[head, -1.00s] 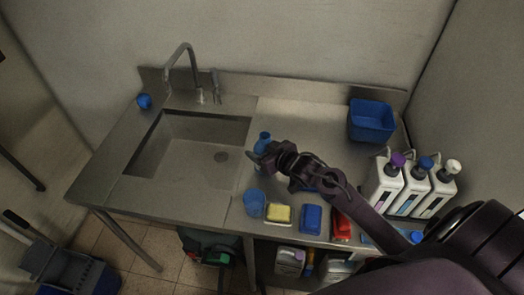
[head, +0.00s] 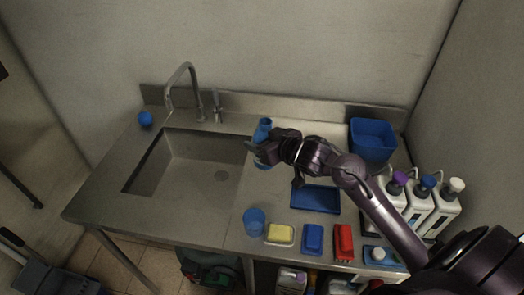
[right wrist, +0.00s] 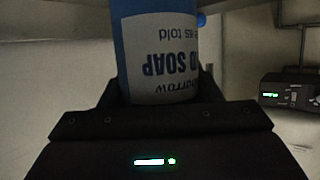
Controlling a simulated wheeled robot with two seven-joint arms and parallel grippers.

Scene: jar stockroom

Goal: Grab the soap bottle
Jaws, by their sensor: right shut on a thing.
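The soap bottle (head: 265,127) is blue with a white label. In the head view it stands at the right edge of the sink, its lower part mostly behind my right gripper (head: 262,153). In the right wrist view the soap bottle (right wrist: 160,50) shows upside down, with "SOAP" readable on its label, between the fingers of my right gripper (right wrist: 160,95). My right gripper is shut on it. I cannot tell whether the bottle touches the counter. My left gripper is not in view.
A blue cup (head: 254,221), a yellow sponge (head: 280,233), a blue block (head: 312,238) and a red one (head: 343,242) line the front edge. A blue tray (head: 316,199) lies behind them. White pump bottles (head: 418,208) stand right. The sink (head: 185,165) is empty.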

